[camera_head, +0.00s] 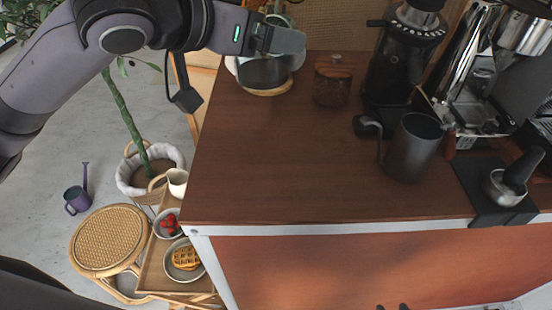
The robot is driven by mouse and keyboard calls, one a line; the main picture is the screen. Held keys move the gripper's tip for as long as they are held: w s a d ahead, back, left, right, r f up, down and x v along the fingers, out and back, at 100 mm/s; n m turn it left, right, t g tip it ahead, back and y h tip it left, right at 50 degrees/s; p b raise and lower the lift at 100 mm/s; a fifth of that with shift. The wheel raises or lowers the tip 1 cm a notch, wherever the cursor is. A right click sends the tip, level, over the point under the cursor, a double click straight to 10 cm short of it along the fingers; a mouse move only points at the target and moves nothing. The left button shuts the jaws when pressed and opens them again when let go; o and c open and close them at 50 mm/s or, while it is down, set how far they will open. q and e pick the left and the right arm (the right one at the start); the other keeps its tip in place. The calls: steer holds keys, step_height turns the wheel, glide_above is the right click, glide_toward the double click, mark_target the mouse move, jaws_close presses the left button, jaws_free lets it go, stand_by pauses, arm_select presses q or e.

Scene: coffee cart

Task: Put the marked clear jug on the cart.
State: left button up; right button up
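A rounded clear vessel with dark contents (262,73), which looks like the clear jug, stands at the back left corner of the wooden cart top (270,160). A round wooden piece (268,92) shows at its base. I see no marking on it. My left gripper (289,39) is above and in front of it in the picture and hides its upper part. Whether the fingers are open, or touch the vessel, cannot be told. My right gripper is not clearly in view; two small dark tips at the bottom edge are unclear.
A lidded jar (332,82), a grinder (398,60), a dark mug-like pitcher (412,148) and an espresso machine (478,85) stand on the cart. Its front left top is clear. Left are a wicker stool (109,239), a waffle plate (185,260) and a potted plant (150,172).

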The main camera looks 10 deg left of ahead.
arm_select(q)
steer(key=shift+d, duration=0.1)
step_height(320, 180, down, 20)
steer(key=b, duration=0.2)
steer(key=shift+r+b, duration=0.2)
steer(key=shift+b, duration=0.2)
steer(key=o, duration=0.7)
steer(key=shift+f, duration=0.2)
steer(key=shift+o, duration=1.1)
steer(key=shift+r, duration=0.2)
steer(key=p+v, duration=0.4)
steer(key=v, duration=0.8)
steer(key=shift+p, duration=0.4)
